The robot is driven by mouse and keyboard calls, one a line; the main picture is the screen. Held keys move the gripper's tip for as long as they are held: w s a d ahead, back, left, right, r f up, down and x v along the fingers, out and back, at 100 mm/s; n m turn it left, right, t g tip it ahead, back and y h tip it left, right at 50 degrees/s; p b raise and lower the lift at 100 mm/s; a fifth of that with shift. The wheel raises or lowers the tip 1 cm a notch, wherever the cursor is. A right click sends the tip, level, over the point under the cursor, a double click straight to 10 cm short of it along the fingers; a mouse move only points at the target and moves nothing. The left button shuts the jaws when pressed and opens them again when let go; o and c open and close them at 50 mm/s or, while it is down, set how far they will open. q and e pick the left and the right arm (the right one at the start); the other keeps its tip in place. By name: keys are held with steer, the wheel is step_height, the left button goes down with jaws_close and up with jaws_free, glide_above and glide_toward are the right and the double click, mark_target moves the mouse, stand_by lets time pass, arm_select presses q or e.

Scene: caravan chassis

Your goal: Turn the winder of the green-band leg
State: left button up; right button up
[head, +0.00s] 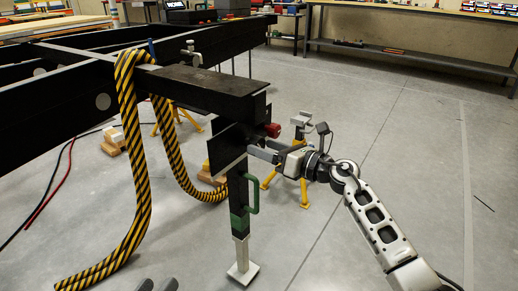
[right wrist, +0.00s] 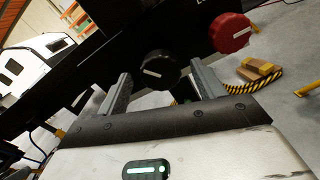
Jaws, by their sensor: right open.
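The green-band leg (head: 238,190) stands upright under the end of the black chassis beam, with a green band and a green handle (head: 254,196) on its side. My right gripper (head: 250,151) is at the top of the leg. In the right wrist view, the open fingers of my right gripper (right wrist: 163,88) stand either side of a black round knob (right wrist: 160,69) with a white bar; contact is not clear. A red knob (right wrist: 231,33) with a white bar is right of it, also in the head view (head: 272,130).
A yellow-black striped hose (head: 130,150) hangs over the chassis beam (head: 205,90) left of the leg. Yellow stands (head: 268,180) are behind the leg. Red and black cables lie on the left floor.

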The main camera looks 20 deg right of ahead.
steer(key=shift+x, duration=1.05)
arm_select(q)
steer(key=shift+r, duration=0.15)
arm_select(e)
steer(key=shift+w+a, duration=0.2)
arm_select(q)
steer(key=shift+r, duration=0.1)
arm_select(e)
steer(key=c, duration=1)
arm_select(q)
steer(key=shift+r, duration=0.15)
arm_select(e)
steer(key=shift+r+m, duration=0.1)
steer(key=shift+m, duration=0.2)
